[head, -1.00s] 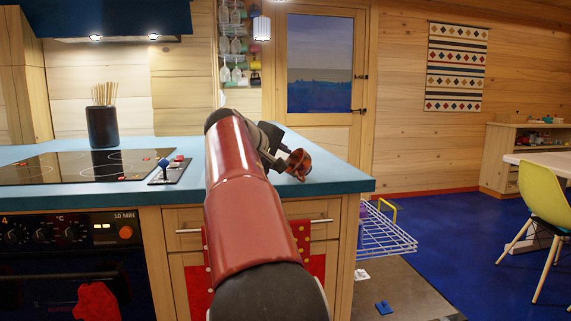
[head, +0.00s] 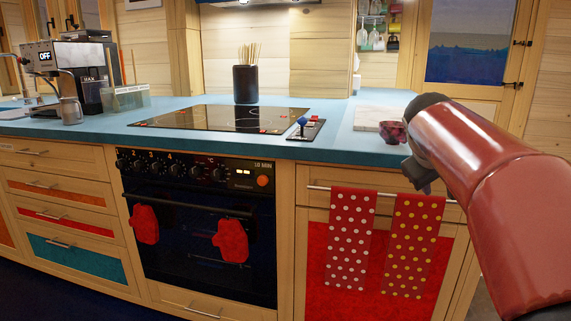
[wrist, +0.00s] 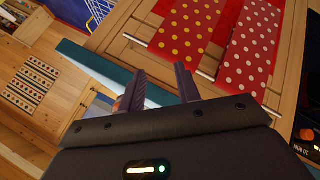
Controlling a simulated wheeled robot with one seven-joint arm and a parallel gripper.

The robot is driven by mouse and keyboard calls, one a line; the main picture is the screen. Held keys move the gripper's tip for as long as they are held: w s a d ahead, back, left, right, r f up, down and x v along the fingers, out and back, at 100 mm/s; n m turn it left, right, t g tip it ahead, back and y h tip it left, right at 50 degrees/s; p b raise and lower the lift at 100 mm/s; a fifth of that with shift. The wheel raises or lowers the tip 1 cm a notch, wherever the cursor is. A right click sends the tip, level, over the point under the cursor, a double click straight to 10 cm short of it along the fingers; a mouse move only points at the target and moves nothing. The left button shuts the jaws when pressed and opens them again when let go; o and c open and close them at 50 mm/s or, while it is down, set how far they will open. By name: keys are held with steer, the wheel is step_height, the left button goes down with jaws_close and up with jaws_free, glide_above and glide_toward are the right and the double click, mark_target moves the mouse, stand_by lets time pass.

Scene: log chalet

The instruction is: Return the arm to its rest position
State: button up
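My arm enters the head view from the right, its red link reaching toward the counter's right end. My gripper (head: 418,174) hangs at the counter's front edge, above the dotted towels; its fingers are hard to make out there. In the wrist view my gripper (wrist: 158,80) has its two dark fingers apart, with nothing between them. A small dark reddish cup (head: 391,132) shows at the counter's right part, just left of the arm's end, seemingly apart from the fingers. A bit of orange shows beside the left finger in the wrist view; I cannot tell what it is.
The blue counter (head: 345,142) carries a pale board (head: 372,117), a cooktop (head: 215,118), a dark pot of sticks (head: 246,85) and a coffee machine (head: 85,75). Two dotted towels (head: 350,240) hang from a rail below. The floor shows at lower left.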

steer(key=s+a+f+y, duration=0.2)
steer(key=s+a+f, duration=0.3)
steer(key=s, duration=0.3)
steer(key=s+a+f+m+y, duration=0.1)
steer(key=s+a+f+y, duration=0.2)
steer(key=s+a+f, duration=0.3)
steer(key=s, duration=0.3)
steer(key=shift+s+a+f, duration=0.25)
steer(key=shift+a+f, duration=0.05)
steer(key=shift+f, duration=0.1)
steer(key=shift+m+g+y, duration=0.4)
steer(key=shift+m+g, duration=0.1)
steer(key=shift+m, duration=0.2)
steer(key=s+a+f, duration=0.1)
steer(key=s+f, duration=0.1)
steer(key=s+a+f, duration=0.2)
steer(key=s+f, duration=0.1)
steer(key=s+a+f, duration=0.2)
steer(key=s, duration=0.1)
steer(key=shift+s+f, duration=0.15)
steer(key=shift+f, duration=0.2)
steer(key=shift+s+f, duration=0.1)
steer(key=shift+f, duration=0.05)
